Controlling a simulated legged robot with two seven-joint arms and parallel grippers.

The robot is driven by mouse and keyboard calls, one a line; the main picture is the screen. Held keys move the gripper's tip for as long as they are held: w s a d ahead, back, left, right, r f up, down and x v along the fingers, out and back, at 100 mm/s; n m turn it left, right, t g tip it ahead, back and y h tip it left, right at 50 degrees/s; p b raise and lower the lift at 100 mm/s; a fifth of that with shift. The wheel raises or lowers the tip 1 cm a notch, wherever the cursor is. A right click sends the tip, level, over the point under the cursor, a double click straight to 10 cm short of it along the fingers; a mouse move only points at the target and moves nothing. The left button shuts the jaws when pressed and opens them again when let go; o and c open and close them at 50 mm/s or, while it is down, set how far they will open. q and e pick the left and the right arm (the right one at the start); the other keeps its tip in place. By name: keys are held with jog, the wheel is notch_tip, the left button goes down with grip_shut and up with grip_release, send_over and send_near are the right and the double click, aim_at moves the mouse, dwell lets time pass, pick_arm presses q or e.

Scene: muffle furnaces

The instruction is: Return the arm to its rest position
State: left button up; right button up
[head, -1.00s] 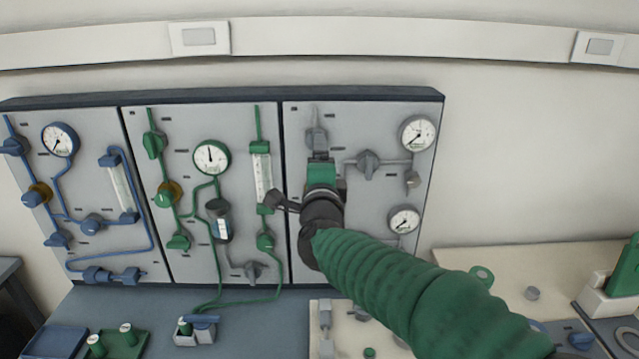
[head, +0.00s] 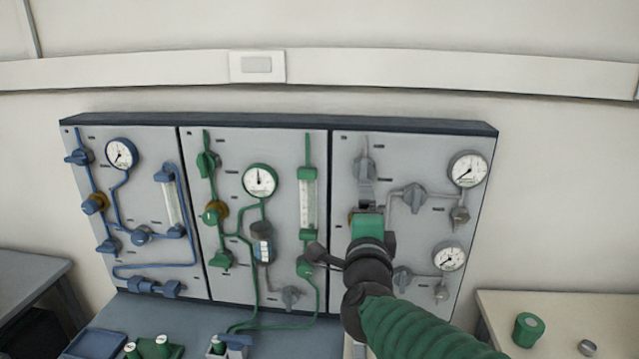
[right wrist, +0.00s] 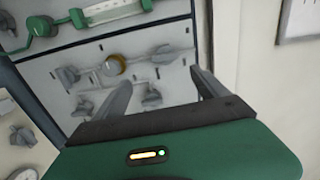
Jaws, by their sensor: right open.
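My right arm comes in from the bottom right of the head view. Its green and black right gripper (head: 366,195) is in front of the grey right-hand panel (head: 455,225). In the right wrist view the gripper's two grey fingers (right wrist: 160,78) stand apart with nothing between them. Beyond them the panel face (right wrist: 150,80) shows grey valve knobs and a brass-coloured ring (right wrist: 115,65). I see no contact between the fingers and the panel. The gripper and forearm hide part of the panel in the head view. My left gripper is not in view.
A blue-piped panel (head: 150,240) and a green-piped panel (head: 230,290) stand to the left. A pale bench (head: 550,330) at the lower right carries a green cylinder (head: 528,328). Small green items (head: 150,348) sit at the lower left. Wall space right of the panels is clear.

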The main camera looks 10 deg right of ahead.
jog(key=s+a+f+n+g+y+p, duration=0.1)
jog(key=s+f+n+g+y+p, duration=0.15)
jog(key=s+f+n+g, duration=0.6)
jog(key=s+a+f+n+t+y+p, duration=0.1)
jog(key=f+n+y, duration=0.35)
jog(key=f, duration=0.95)
jog(key=s+d+f+n+g+h, duration=0.1)
jog(key=s+d+f+n+g, duration=0.1)
jog(key=s+f, duration=0.3)
jog(key=s+d+f+n+g+h+p, duration=0.1)
jog(key=s+f+n+g, duration=0.4)
jog(key=s, duration=0.6)
jog(key=shift+s+d+f+n, duration=0.3)
jog(key=shift+d+f, duration=0.2)
jog(key=shift+f, duration=0.25)
